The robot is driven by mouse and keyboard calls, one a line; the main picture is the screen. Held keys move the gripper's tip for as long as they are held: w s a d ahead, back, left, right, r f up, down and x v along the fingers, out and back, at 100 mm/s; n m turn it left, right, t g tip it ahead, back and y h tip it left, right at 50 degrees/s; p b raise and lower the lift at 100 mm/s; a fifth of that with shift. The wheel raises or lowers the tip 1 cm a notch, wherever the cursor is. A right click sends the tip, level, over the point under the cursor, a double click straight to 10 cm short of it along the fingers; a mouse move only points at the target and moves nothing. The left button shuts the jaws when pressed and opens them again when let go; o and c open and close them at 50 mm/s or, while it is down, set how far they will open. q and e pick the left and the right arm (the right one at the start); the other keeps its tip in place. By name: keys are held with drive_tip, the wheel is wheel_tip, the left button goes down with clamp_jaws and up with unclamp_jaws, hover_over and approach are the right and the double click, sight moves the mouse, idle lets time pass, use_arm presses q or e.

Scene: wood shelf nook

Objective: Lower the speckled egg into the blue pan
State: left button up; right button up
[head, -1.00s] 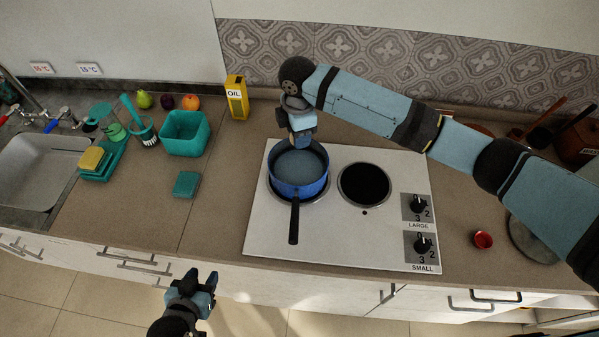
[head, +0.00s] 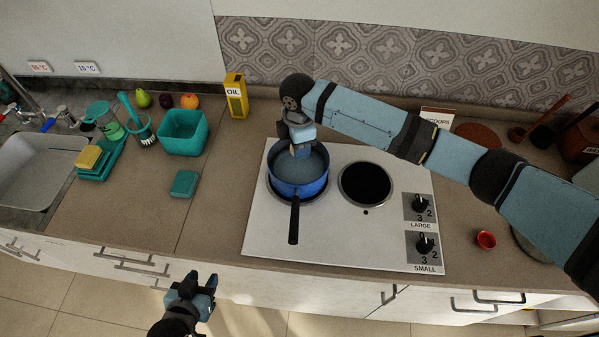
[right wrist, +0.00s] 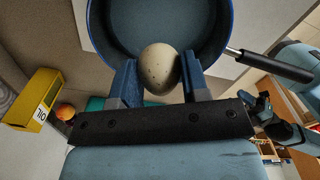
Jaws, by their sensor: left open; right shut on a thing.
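The blue pan (head: 283,187) sits on the left burner of the white stove, its dark handle pointing toward the front edge. It also shows in the right wrist view (right wrist: 227,30). My right gripper (head: 302,151) is over the pan's far part, pointing down. In the right wrist view, my right gripper (right wrist: 160,80) is shut on the speckled egg (right wrist: 158,66), a pale egg with small dark dots, in front of the pan's interior. I cannot tell whether the egg touches the pan floor. My left gripper (head: 197,286) is open and empty, in front of the counter.
The stove (head: 262,238) has an empty right burner (head: 366,184) and two knobs. A yellow oil box (head: 236,96), a teal bin (head: 184,134) and a teal sponge (head: 184,184) are to the left. A red cup (head: 486,240) stands to the right. The counter left of the stove has free room.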

sight(299, 174)
drive_tip(key=shift+f+b, duration=0.65)
drive_tip(key=shift+f, duration=1.35)
drive_tip(key=shift+f+b, duration=1.05)
drive_tip(key=shift+f, duration=1.5)
idle(0.4)
drive_tip(key=o, duration=1)
